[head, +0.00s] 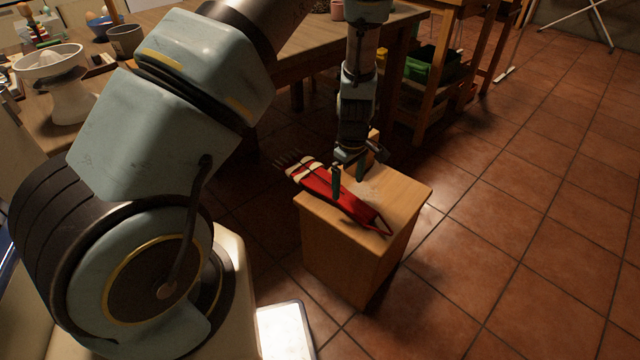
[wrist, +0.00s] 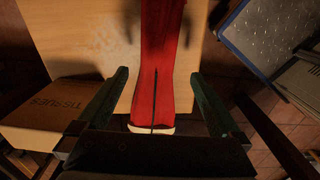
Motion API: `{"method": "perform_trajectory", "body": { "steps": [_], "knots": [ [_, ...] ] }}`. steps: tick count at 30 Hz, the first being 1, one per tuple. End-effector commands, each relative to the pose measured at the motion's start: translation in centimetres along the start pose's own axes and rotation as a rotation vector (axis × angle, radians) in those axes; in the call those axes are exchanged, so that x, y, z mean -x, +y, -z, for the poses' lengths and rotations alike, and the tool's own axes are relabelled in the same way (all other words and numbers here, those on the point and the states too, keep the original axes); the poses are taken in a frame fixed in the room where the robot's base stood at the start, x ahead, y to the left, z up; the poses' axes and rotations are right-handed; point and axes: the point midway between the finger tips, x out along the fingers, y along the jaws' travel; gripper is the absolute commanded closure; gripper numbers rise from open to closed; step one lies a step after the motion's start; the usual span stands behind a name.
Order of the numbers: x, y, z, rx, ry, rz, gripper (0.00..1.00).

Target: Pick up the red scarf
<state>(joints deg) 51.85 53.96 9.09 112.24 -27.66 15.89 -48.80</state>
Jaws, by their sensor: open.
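The red scarf (head: 346,201) lies flat and lengthwise across the top of a small wooden stand (head: 402,194). It has pale bands and a dark fringe at its far left end, which reaches the stand's edge. In the wrist view the scarf (wrist: 160,60) runs down the middle with a thin dark line along it and a pale band near my gripper. My gripper (head: 354,180) is above the scarf, fingers pointing down and spread. In the wrist view the fingers of my gripper (wrist: 161,82) stand on either side of the scarf, with nothing held between them.
A cardboard box marked TISSUES (wrist: 55,113) sits beside the scarf in the wrist view. A long wooden table (head: 290,48) with kitchenware and a wooden rack with a green item (head: 428,64) stand behind. Tiled floor (head: 540,200) is open at the right.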

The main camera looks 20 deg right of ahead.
Motion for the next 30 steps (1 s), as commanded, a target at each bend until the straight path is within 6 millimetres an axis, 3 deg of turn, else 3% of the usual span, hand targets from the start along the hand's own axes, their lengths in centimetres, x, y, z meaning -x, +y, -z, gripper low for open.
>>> {"method": "perform_trajectory", "body": {
  "steps": [7,15,24,30],
  "knots": [
    [-2.0,0.1,-0.1,-0.001,-0.001,0.002,0.0],
    [-5.7,0.4,-0.4,0.0,-0.001,0.0,0.0],
    [-6.2,0.5,-0.4,-0.001,-0.001,-0.001,0.0],
    [-6.2,0.5,-0.4,-0.001,-0.001,-0.001,0.2]
  ]
}}
